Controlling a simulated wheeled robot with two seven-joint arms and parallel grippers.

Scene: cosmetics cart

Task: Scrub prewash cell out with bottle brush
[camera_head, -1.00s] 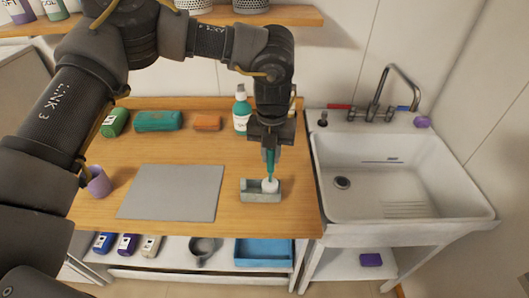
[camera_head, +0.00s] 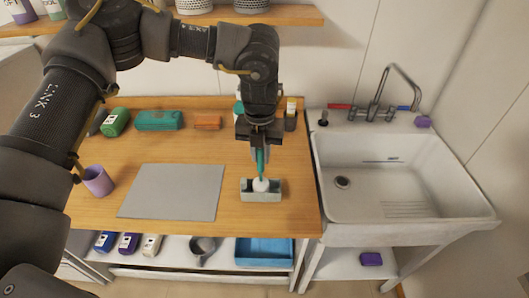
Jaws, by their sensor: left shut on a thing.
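A small grey-green open cell (camera_head: 275,195) stands on the wooden counter, right of the grey mat. My left gripper (camera_head: 260,150) points down above it and is shut on the bottle brush (camera_head: 261,184). The brush has a teal handle and a white round head. The head is down at the cell, seemingly inside it; whether it touches the floor of the cell is hidden by the front wall. My right gripper is not in view.
A grey mat (camera_head: 172,192) lies left of the cell, with a purple cup (camera_head: 98,181) beyond it. A dark jar (camera_head: 291,115) is at the back right. A white sink (camera_head: 390,170) is at right.

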